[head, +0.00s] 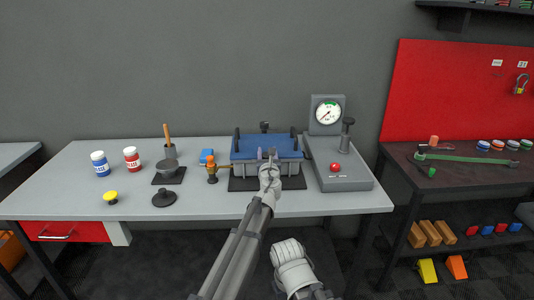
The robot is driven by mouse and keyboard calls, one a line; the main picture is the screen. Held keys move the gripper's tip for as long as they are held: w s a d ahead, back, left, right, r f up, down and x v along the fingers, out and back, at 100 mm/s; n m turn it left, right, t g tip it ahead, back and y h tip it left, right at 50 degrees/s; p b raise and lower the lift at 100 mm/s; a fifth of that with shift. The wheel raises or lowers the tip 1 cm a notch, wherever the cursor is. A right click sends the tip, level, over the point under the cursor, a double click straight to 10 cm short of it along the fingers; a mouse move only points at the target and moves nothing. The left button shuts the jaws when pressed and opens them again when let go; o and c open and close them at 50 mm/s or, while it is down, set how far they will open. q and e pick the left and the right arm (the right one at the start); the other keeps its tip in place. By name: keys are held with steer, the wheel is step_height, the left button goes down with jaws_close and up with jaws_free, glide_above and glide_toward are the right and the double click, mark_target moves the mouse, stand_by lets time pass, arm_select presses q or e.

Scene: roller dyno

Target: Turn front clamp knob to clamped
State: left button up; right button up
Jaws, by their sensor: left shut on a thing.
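A blue-topped grey fixture (240,150) sits on a dark base plate at the middle of the workbench. My left gripper (268,158) is at the front side of this fixture, shut on a small part there. That part is mostly hidden by the gripper; it appears to be the front clamp knob, but its turn position cannot be read. A dark knob (264,127) stands at the back edge of the fixture. My right gripper is not in view; only a pale arm link of mine shows at the bottom.
A grey gauge unit (340,180) with a dial (328,111) and a red button (335,167) stands close on the right. A brass valve (211,173) is close on the left. Jars, a yellow knob (110,197) and dark round pieces stand further left. The bench front (230,208) is clear.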

arm_select(q)
jaws_close()
steer(key=shift+h, duration=0.3)
steer(key=shift+s+d+m+g+h, duration=0.4)
steer(key=shift+d+m+g+h, duration=0.1)
steer(key=shift+m+g+h, duration=2.45)
steer(key=shift+s+d+m+g+h, duration=0.45)
steer(key=shift+m+g+h, duration=2.2)
steer(key=shift+m+h, duration=0.5)
steer(key=shift+s+d+m+g+h, duration=0.35)
steer(key=shift+d+m+g+h, duration=0.15)
steer(key=shift+m+g+h, duration=2.55)
steer(key=shift+s, duration=0.1)
steer(key=o, duration=0.7)
jaws_free()
steer(key=shift+c, duration=0.2)
